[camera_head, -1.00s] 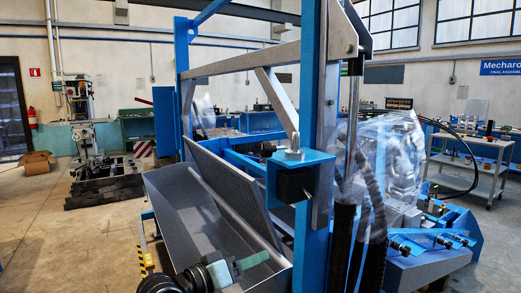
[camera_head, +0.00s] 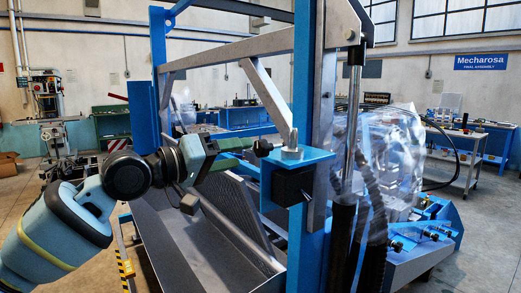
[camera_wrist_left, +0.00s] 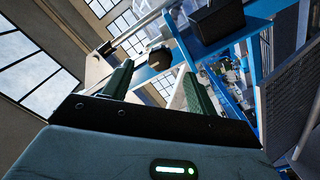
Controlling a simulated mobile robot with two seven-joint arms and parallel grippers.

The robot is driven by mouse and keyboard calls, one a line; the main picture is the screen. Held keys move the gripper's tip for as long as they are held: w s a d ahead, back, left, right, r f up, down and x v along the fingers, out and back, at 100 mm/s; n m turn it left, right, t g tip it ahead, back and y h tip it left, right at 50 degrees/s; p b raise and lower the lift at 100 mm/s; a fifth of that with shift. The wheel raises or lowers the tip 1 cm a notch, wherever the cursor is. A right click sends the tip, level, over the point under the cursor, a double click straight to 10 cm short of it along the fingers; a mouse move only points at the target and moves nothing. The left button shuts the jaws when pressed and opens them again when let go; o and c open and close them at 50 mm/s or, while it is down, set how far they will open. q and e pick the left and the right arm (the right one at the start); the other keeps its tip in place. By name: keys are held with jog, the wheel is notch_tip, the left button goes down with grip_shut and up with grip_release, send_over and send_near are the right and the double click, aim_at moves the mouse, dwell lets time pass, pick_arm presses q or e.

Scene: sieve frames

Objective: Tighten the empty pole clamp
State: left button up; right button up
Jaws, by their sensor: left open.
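A blue bracket (camera_head: 300,162) with a silver disc-like fitting (camera_head: 291,153) on top sits on the blue upright; it looks like the pole clamp. A black knob (camera_head: 262,148) sticks out from its left side on a short rod. The knob (camera_wrist_left: 159,57) also shows in the left wrist view, beyond the fingertips and between them. My left gripper (camera_head: 243,153) is open and empty, its green fingers pointing at the knob from the left, apparently just short of it. It also shows in the left wrist view (camera_wrist_left: 158,70). My right gripper is not in view.
A black box (camera_head: 294,186) is fixed under the bracket. A grey trough (camera_head: 180,240) with a perforated panel lies below my left arm. Grey diagonal struts (camera_head: 265,85) rise above. Clear plastic wrap (camera_head: 390,160) and black hoses (camera_head: 370,230) stand to the right.

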aim_at(258, 150)
pick_arm(q)
jog(key=shift+x, duration=3.55)
jog(key=shift+c, duration=0.5)
jog(key=c, duration=0.9)
